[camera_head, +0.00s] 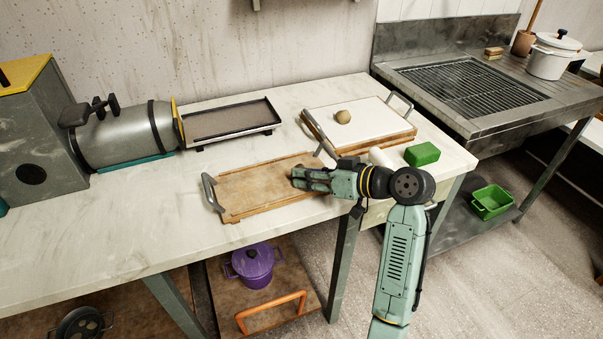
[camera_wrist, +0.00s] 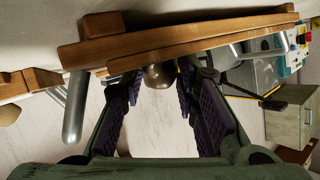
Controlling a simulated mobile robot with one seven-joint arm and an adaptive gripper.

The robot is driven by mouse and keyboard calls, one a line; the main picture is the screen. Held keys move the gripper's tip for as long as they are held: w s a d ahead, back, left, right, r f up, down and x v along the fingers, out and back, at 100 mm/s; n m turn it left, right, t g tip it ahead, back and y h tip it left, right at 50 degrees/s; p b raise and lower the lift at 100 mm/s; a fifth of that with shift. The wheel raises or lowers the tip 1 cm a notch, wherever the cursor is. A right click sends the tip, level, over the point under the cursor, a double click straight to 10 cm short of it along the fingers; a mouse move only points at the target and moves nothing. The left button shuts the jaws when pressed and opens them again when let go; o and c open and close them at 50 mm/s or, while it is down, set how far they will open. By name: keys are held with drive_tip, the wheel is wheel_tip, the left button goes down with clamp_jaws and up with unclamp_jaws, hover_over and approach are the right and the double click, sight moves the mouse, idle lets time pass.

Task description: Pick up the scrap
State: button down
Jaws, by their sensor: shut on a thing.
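My gripper (camera_head: 298,177) is low over the right part of a wooden board (camera_head: 240,188) with a metal handle at its left end. In the wrist view, my gripper (camera_wrist: 160,84) is shut on a small rounded brown lump, the scrap (camera_wrist: 159,75), held between the purple fingertip pads. The edge of the wooden board (camera_wrist: 190,38) shows close behind the lump. I cannot tell whether the lump still touches the board. In the head view the fingers hide the lump.
Behind stands a white-topped board (camera_head: 365,125) with a tan ball (camera_head: 343,117) on it. A green block (camera_head: 422,154) and a white cylinder (camera_head: 380,157) are near my wrist. A dark-rimmed tray (camera_head: 230,122) stands by a grey machine (camera_head: 125,135). The front left counter is clear.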

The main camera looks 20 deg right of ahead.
drive_tip(key=shift+a+f, duration=0.15)
drive_tip(key=shift+f, duration=0.15)
